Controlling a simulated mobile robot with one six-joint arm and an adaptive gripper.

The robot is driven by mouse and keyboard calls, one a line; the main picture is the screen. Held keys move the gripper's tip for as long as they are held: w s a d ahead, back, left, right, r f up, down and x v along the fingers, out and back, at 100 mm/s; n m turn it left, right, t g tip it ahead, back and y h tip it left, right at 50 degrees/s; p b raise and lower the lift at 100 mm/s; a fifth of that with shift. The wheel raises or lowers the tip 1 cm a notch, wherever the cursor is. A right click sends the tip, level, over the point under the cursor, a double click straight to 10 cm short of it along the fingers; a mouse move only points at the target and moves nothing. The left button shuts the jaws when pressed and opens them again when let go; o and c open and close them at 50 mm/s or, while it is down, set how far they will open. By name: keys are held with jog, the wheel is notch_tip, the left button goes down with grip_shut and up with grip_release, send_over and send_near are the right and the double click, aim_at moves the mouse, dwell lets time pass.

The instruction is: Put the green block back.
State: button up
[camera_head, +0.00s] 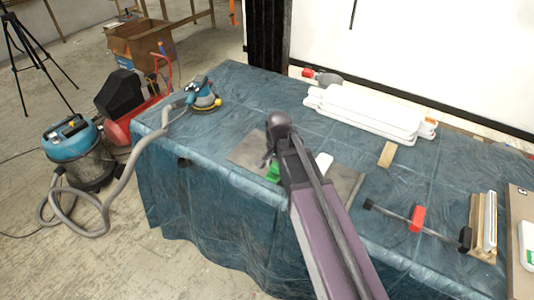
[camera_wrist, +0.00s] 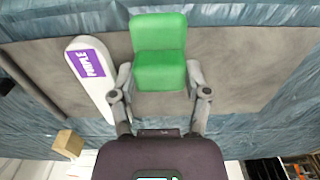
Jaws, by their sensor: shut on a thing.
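The green block (camera_wrist: 160,62) is between the two fingers of my gripper (camera_wrist: 160,80) in the wrist view, above or on a grey mat. My gripper is shut on it, one finger at each side. In the head view a little of the green block (camera_head: 273,172) shows beside my gripper, and my arm hides the rest. I cannot tell whether the block touches the mat (camera_head: 345,182).
A white piece with a purple label reading "PURPLE" (camera_wrist: 92,72) lies beside the block. A wooden block (camera_head: 387,154), white stacked slabs (camera_head: 365,112), a red-handled clamp (camera_head: 417,218) and a sander (camera_head: 203,94) are on the blue-covered table (camera_head: 230,220).

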jog(key=w+a, duration=0.1)
jog(key=w, duration=0.6)
jog(key=w+a+f+b, duration=0.1)
jog(key=w, duration=0.2)
jog(key=shift+w+a, duration=0.25)
jog(key=shift+a, duration=0.1)
jog(key=shift+w, duration=0.3)
jog(key=shift+w+a+f+b, duration=0.15)
jog(key=shift+w+f+b, duration=0.2)
jog(key=shift+f+b, duration=1.45)
jog(key=shift+f, duration=0.05)
jog(key=shift+f, duration=0.15)
jog(key=o, duration=1)
jog(key=shift+r, duration=0.2)
